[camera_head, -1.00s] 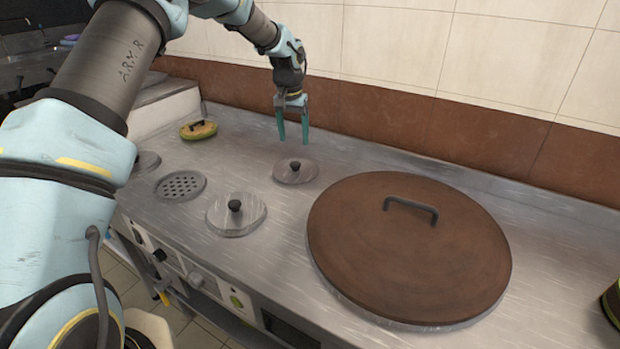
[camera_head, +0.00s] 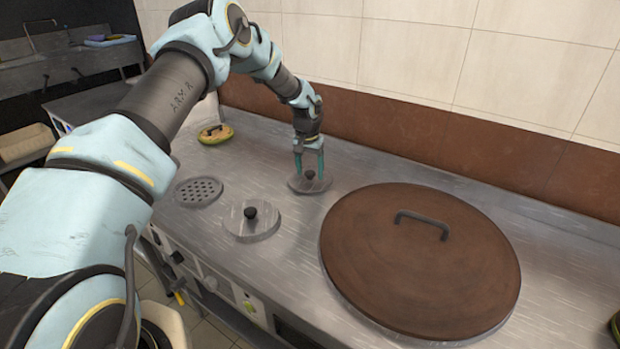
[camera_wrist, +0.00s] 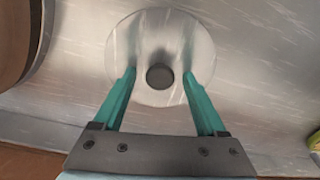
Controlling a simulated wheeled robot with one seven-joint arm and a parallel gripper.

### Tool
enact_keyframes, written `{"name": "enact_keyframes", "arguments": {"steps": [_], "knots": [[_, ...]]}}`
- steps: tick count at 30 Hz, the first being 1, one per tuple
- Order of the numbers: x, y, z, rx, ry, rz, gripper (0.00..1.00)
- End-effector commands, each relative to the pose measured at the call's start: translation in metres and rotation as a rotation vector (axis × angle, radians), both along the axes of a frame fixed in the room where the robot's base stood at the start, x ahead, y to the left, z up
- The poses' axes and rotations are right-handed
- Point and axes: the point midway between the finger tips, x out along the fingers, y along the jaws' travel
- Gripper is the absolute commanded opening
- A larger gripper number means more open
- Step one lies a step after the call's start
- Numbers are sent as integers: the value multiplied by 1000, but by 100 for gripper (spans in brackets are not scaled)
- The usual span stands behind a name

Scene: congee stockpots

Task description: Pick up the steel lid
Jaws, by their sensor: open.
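A round steel lid (camera_head: 296,186) with a dark knob lies on the steel counter near the back wall. It also shows in the wrist view (camera_wrist: 160,35), with its dark knob (camera_wrist: 159,76) in the middle. My gripper (camera_head: 310,176) is open, low over this lid, with its teal fingers on either side of the knob. In the wrist view my fingertips (camera_wrist: 160,78) stand apart, left and right of the knob, with gaps on both sides. A second steel lid (camera_head: 268,228) with a dark knob lies closer to the front of the counter.
A large brown lid (camera_head: 420,275) with a dark handle (camera_head: 422,218) covers much of the counter's right. A perforated drain plate (camera_head: 199,192) is at the left. A yellow-green object (camera_head: 216,134) lies at the back left. The tiled wall (camera_head: 420,50) runs behind.

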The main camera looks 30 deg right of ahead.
Motion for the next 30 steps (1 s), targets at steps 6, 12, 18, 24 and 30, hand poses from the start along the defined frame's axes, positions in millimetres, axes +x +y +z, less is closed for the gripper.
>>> {"name": "enact_keyframes", "arguments": {"steps": [6, 12, 18, 24, 30], "knots": [[0, 0, 0, 0, 0, 0, 61], [0, 0, 0, 0, 0, -1, 38], [0, 0, 0, 0, 0, -1, 16], [0, 0, 0, 0, 0, -1, 0], [0, 0, 1, 0, 0, -1, 0]]}}
